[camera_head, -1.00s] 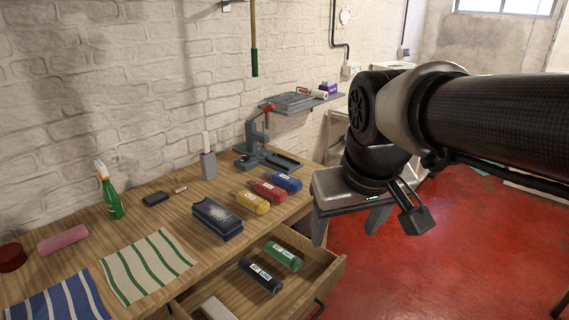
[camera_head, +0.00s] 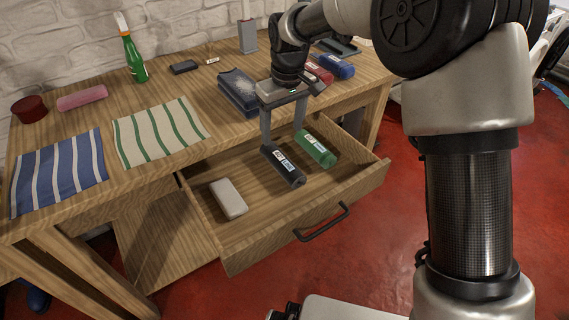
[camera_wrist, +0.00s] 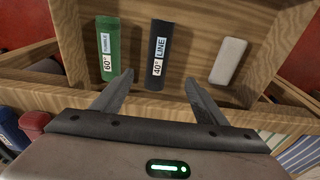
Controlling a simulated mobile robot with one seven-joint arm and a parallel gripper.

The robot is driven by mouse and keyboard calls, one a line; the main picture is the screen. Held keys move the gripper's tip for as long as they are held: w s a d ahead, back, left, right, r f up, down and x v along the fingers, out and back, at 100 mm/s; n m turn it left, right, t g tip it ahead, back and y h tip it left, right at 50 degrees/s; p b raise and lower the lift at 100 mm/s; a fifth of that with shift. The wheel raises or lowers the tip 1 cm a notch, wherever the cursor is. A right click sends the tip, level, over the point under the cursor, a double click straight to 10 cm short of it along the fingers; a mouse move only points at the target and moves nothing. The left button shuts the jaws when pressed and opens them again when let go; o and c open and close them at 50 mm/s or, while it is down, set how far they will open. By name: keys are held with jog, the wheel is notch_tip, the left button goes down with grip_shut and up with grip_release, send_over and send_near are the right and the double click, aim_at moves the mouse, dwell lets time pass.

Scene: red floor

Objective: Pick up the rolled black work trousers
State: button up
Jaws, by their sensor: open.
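The rolled black work trousers (camera_head: 284,168) lie in the open drawer as a dark roll with a white label. In the wrist view the black roll (camera_wrist: 158,65) lies lengthwise, its label reading "40° LINE". My gripper (camera_head: 283,132) is open and empty over the back part of the drawer, by the roll's rear end. In the wrist view my gripper's fingertips (camera_wrist: 159,77) point toward the roll, one to each side of its near end. I cannot tell the exact height between them; no contact shows.
A green roll (camera_head: 316,150) lies close beside the black one in the drawer (camera_head: 250,238). A pale block (camera_head: 228,198) lies to the left.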

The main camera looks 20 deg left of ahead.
aim_at(282, 158)
jog(key=f, duration=0.2)
jog(key=f+b, duration=0.1)
jog(key=f, duration=0.5)
jog(key=shift+w+a+b, duration=0.3)
notch_tip(282, 158, down, 5)
jog(key=shift+w+d+f+b, duration=0.1)
jog(key=shift+w+f+b, duration=0.05)
jog(key=shift+b, duration=0.8)
jog(key=c, duration=1.3)
